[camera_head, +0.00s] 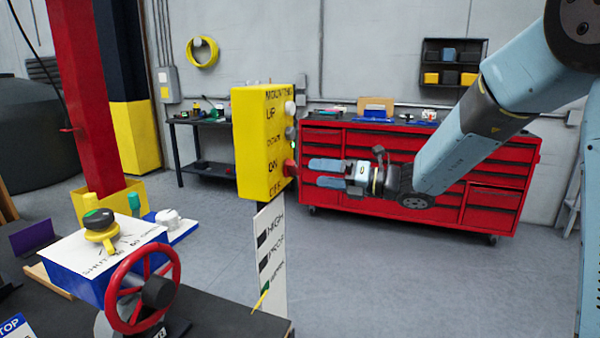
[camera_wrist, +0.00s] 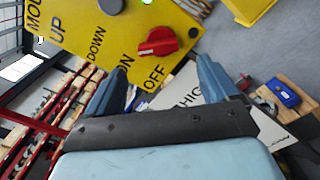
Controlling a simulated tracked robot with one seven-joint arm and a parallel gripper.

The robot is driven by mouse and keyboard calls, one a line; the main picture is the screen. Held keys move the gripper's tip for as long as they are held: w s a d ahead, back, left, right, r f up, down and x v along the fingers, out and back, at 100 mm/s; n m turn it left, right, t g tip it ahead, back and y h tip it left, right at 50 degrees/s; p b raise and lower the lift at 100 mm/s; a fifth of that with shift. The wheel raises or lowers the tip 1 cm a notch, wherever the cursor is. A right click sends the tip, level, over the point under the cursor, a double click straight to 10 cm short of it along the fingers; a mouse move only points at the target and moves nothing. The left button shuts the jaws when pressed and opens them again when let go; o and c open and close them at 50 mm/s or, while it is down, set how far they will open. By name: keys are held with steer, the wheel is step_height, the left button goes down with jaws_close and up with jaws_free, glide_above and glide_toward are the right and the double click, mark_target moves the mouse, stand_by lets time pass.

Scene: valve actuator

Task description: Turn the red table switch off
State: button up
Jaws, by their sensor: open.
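The yellow switch box (camera_head: 262,142) stands upright on a post, its side lettered UP, DOWN, ON and OFF. The red switch (camera_head: 290,168) sticks out from its right side, low down. In the wrist view the red switch (camera_wrist: 157,41) is a round knob with a raised ridge, close to the words ON and OFF. The ridge lies slantwise; I cannot tell its setting for sure. My gripper (camera_head: 313,172) is level, just right of the switch, fingers pointing at it. In the wrist view my gripper (camera_wrist: 163,68) has its blue fingers apart, nothing between them.
A white label board (camera_head: 271,255) is below the box. A red handwheel (camera_head: 142,290) and a valve block (camera_head: 105,255) are on the dark table at left. A red tool cabinet (camera_head: 420,165) stands behind my arm. Open floor lies between.

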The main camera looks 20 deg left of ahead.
mark_target(297, 171)
steer(key=a, duration=0.6)
steer(key=shift+w+a, duration=0.2)
steer(key=c, duration=1.1)
